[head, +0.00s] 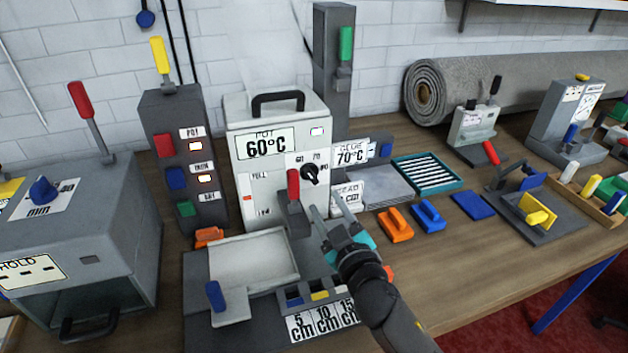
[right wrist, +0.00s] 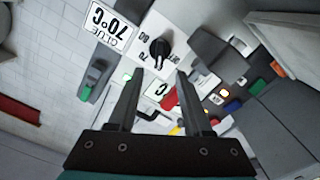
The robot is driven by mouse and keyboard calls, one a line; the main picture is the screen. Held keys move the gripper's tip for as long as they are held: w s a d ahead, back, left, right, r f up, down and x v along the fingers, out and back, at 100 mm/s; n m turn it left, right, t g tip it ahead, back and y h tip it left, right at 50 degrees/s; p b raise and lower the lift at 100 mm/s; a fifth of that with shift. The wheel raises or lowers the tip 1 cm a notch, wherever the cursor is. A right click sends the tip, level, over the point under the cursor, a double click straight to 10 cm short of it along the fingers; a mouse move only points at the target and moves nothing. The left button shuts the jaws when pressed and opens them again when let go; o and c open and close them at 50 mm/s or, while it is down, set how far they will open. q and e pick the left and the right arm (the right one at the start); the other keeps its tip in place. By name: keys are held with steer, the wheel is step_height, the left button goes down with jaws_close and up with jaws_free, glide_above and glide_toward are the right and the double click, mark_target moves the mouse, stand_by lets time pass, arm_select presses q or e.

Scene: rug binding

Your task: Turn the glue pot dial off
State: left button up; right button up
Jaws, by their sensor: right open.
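The glue pot (head: 240,160) is a white box with a black top handle and a label reading POT 60°C. Its black dial (head: 311,174) sits on the front at the right, among printed temperature marks. In the right wrist view the dial (right wrist: 159,48) shows just beyond the fingertips. My right gripper (head: 332,213) is open and empty, below and slightly right of the dial, apart from it. Its two fingers also show in the right wrist view (right wrist: 158,80). A red-handled lever (head: 293,187) stands on the pot's front, left of the dial. My left gripper is not in view.
A dark switch column (head: 183,150) with lit indicators stands left of the pot. A GLUE 70°C sign (head: 350,153) stands to its right. A tray (head: 240,262) lies in front, with orange (head: 396,224) and blue (head: 428,216) blocks to the right. A grey rug roll (head: 500,85) lies behind.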

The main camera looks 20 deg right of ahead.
mark_target(312, 178)
steer(key=w, duration=0.7)
steer(key=shift+w+a, duration=0.15)
steer(key=shift+w, duration=0.75)
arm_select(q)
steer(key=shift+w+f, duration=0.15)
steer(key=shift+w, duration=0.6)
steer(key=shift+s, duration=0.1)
arm_select(e)
jaws_close()
